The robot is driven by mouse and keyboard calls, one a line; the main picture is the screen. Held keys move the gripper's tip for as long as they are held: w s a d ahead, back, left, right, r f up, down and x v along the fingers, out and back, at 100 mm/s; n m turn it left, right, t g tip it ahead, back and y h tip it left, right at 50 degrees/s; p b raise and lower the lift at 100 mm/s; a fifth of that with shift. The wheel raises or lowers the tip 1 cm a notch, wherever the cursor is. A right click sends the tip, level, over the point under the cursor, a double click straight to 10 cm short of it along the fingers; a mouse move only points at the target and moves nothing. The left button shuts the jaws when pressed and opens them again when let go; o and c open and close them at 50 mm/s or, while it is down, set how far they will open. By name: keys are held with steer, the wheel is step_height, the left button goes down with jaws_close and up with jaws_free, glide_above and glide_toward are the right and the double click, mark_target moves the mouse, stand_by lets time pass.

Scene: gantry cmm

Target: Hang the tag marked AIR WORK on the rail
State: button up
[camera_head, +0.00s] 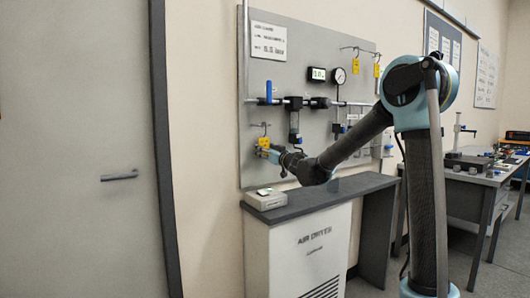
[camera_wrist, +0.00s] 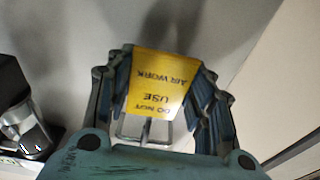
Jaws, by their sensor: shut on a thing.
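My gripper (camera_head: 268,152) is at the lower left of the grey wall panel, shut on a yellow tag (camera_head: 264,143). In the wrist view the tag (camera_wrist: 163,82) sits between my two fingers, its print upside down, reading DO NOT USE and AIR WORK. A wire hook or loop (camera_wrist: 145,132) shows at the tag's printed DO NOT end; I cannot tell if it bears the tag. Two more yellow tags hang at the panel's upper right, one (camera_head: 355,71) beside the other (camera_head: 377,70), from a thin wire rail (camera_head: 358,49). Their print is too small to read.
The panel (camera_head: 310,40) carries a horizontal pipe with valves, a blue handle (camera_head: 268,91), a gauge (camera_head: 339,76) and a small display (camera_head: 317,74). Below stands an air dryer cabinet (camera_head: 312,250) with a small box (camera_head: 265,199) on top. A workbench is at right.

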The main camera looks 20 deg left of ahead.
steer(key=o, duration=0.9)
